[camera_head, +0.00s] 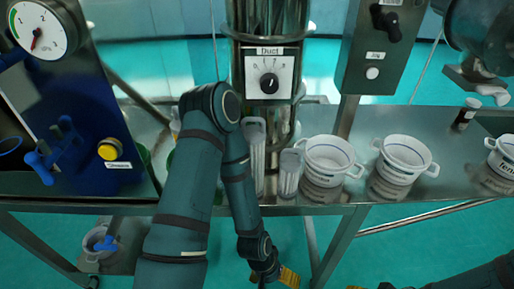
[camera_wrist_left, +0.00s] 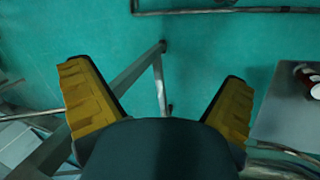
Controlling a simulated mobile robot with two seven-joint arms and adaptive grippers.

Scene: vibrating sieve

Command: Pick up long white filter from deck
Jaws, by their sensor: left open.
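Two tall white ribbed filters stand on the steel deck (camera_head: 455,165) in the head view. The longer filter (camera_head: 256,165) is just right of my left forearm, and the shorter filter (camera_head: 289,175) is beside it. My left arm passes in front of the deck, and its gripper (camera_head: 275,277) hangs low, below the deck's front edge and apart from both filters. In the left wrist view my left gripper (camera_wrist_left: 157,80) has its yellow fingers spread wide with nothing between them. My right gripper (camera_head: 365,287) is mostly cut off at the bottom edge, so its opening is hidden.
White two-handled sieve pots (camera_head: 329,155) (camera_head: 403,157) stand right of the filters. The duct control panel (camera_head: 269,75) hangs behind them. A blue machine (camera_head: 75,110) with a gauge is at the left. A small dark bottle (camera_head: 466,113) stands at the right.

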